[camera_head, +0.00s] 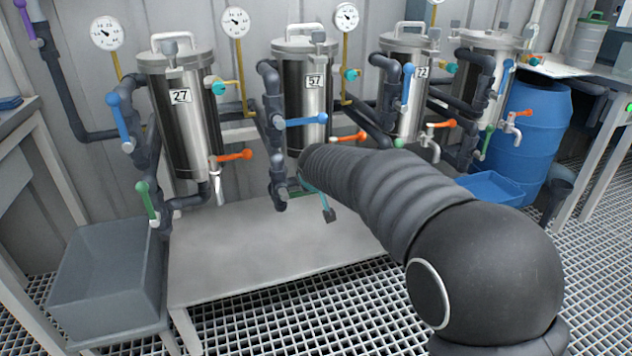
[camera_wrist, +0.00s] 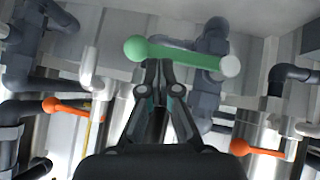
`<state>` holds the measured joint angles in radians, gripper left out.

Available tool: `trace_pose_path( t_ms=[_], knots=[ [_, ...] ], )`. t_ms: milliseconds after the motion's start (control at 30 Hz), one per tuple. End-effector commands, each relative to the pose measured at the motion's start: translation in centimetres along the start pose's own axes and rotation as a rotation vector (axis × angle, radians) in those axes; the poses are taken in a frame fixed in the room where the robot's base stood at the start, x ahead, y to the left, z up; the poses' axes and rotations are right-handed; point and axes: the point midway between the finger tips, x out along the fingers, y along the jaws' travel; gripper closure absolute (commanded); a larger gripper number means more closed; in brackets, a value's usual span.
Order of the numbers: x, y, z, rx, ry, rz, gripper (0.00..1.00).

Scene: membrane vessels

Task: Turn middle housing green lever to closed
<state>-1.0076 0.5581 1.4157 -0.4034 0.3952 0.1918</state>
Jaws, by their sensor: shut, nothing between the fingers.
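The middle housing (camera_head: 316,95) is a steel cylinder tagged 57 in the head view. A green lever (camera_wrist: 185,54) lies nearly level across the upper middle of the wrist view, with a round knob at left and a pale hub (camera_wrist: 231,66) at right. My gripper (camera_wrist: 160,68) is shut and empty, its fingertips at the lower edge of the green lever near the knob end. I cannot tell if they touch it. In the head view my arm covers most of the gripper and that lever; a thin teal and dark piece shows beside the lower pipe.
Housing 27 (camera_head: 185,110) stands at left with its own green lever (camera_head: 146,200). Housing 72 (camera_head: 406,90) is at right. A blue lever (camera_head: 305,121) and orange levers (camera_head: 350,137) crowd the pipes. A grey bin (camera_head: 105,270) sits at left. The low bench (camera_head: 230,255) is bare.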

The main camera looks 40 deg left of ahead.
Motion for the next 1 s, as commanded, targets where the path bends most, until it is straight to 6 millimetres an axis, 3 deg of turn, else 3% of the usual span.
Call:
trace_pose_path(
  t_ms=[567,867,1000],
  knots=[
    [-0.2,0.0,-0.2,-0.001,0.001,0.000,1.00],
    [-3.4,2.0,-3.5,0.006,0.000,0.006,1.00],
    [-5.7,2.1,-2.6,0.005,0.001,0.005,1.00]
  ],
)
